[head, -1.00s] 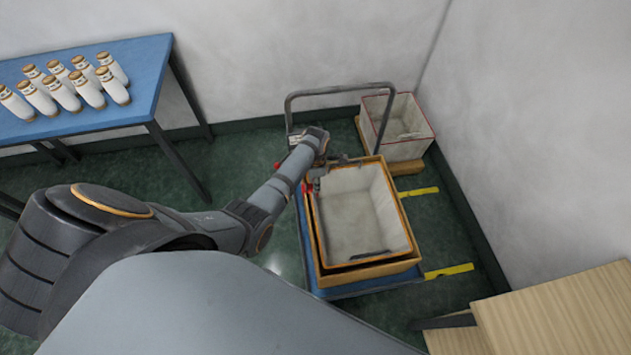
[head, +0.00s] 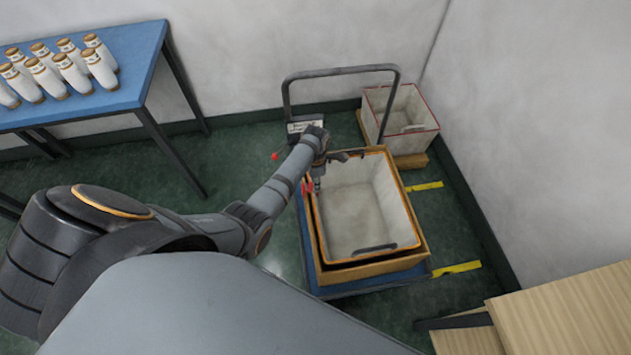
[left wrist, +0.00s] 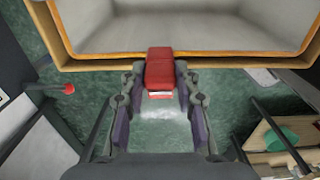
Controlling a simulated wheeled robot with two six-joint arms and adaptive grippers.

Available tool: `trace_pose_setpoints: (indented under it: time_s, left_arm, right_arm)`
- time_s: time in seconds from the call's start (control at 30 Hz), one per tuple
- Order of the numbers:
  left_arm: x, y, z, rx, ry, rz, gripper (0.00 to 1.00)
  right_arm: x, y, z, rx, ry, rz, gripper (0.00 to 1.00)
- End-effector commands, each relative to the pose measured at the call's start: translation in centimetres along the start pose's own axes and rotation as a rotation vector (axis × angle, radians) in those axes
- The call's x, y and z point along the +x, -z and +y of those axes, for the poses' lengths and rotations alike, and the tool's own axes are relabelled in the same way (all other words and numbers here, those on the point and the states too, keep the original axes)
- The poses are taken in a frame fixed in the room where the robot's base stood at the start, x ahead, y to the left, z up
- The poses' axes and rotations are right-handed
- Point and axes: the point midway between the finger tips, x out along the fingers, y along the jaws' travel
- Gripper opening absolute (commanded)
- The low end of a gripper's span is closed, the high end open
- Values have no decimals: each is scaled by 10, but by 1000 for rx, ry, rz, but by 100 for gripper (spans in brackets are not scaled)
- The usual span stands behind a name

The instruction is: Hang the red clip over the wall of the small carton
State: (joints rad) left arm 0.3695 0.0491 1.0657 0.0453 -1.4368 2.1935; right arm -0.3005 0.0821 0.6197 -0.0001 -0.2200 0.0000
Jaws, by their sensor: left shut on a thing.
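The red clip (left wrist: 160,68) is held between the fingertips of my left gripper (left wrist: 160,85), which is shut on it. In the left wrist view its upper end overlaps the orange rim of a pale-lined bin (left wrist: 220,55); I cannot tell whether it sits over the wall or in front of it. In the head view a bit of the red clip (head: 307,187) shows beside my left gripper (head: 317,185), at the left wall of that bin (head: 365,210). The bin stands inside a brown carton (head: 385,270). My right gripper is not in view.
A blue cart (head: 345,288) with a grey handle (head: 340,70) carries the carton. A red-rimmed bin (head: 400,115) stands behind it. A blue table (head: 125,85) with several white bottles is at left. A red knob (head: 274,156) sticks up beside my arm. Wooden boards are at lower right.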

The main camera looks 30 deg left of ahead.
Motion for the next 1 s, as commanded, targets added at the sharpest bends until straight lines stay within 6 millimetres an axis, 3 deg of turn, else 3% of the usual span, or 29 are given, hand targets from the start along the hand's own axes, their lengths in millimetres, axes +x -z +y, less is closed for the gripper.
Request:
trace_pose_setpoints:
  time_s: [0.5,1.0]
  left_arm:
    - [41,0,0,0,-1,0,14]
    - [52,0,0,0,0,0,14]
  right_arm:
    - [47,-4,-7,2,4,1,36]
    - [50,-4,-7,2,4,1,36]
